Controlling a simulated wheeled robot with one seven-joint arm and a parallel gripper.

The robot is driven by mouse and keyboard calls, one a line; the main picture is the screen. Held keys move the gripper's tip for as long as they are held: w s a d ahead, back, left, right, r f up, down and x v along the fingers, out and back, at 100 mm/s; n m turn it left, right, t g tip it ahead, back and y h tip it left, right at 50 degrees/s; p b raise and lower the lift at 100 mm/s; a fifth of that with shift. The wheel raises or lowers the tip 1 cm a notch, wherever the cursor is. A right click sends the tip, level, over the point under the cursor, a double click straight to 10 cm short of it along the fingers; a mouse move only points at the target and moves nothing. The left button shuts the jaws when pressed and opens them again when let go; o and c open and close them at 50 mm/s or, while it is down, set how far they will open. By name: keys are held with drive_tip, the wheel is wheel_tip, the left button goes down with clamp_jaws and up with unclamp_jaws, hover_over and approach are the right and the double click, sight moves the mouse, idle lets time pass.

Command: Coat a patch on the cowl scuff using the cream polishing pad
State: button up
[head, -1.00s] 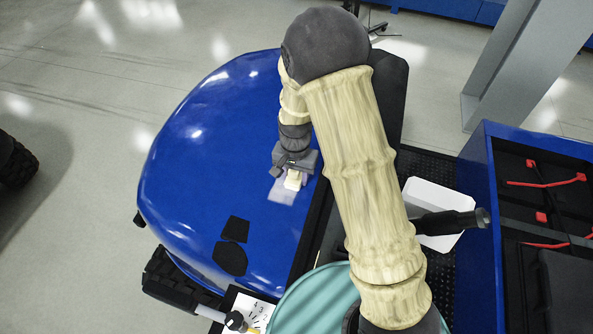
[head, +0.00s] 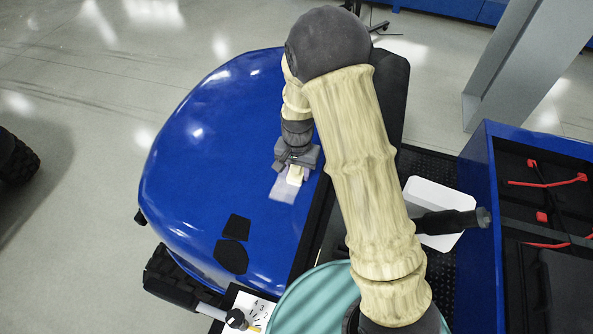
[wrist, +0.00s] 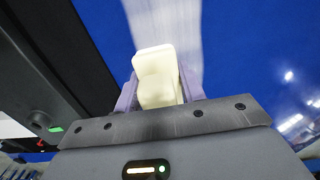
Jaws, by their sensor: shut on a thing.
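The cream polishing pad (head: 295,176) is in my gripper (head: 296,163), low over the right part of the blue cowl. In the wrist view the pad (wrist: 158,78) sits between the two purple-grey fingers of my gripper (wrist: 157,92), which are shut on it. A pale whitish scuff patch (head: 282,190) lies on the blue cowl (head: 215,150) beside and under the pad. In the wrist view the pale streak (wrist: 167,30) runs away from the pad's far end. The pad's underside is hidden, so I cannot tell whether it touches the cowl.
Two black patches (head: 232,243) mark the cowl's lower part. A dark edge strip (head: 316,215) borders the cowl on the right. A white tray (head: 430,200) and a blue cabinet (head: 478,190) stand to the right. A dial plate (head: 252,312) is at the bottom.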

drive_tip(key=shift+w+d, duration=0.15)
drive_tip(key=shift+w+d, duration=0.25)
drive_tip(key=shift+w, duration=0.55)
drive_tip(key=shift+s+a, duration=0.2)
drive_tip(key=shift+s, duration=0.25)
drive_tip(key=shift+s+a, duration=0.2)
drive_tip(key=shift+s, duration=0.25)
drive_tip(key=shift+w+d, duration=0.1)
drive_tip(key=shift+s+a+f, duration=0.1)
drive_tip(key=shift+s+a, duration=0.2)
drive_tip(key=shift+s, duration=0.55)
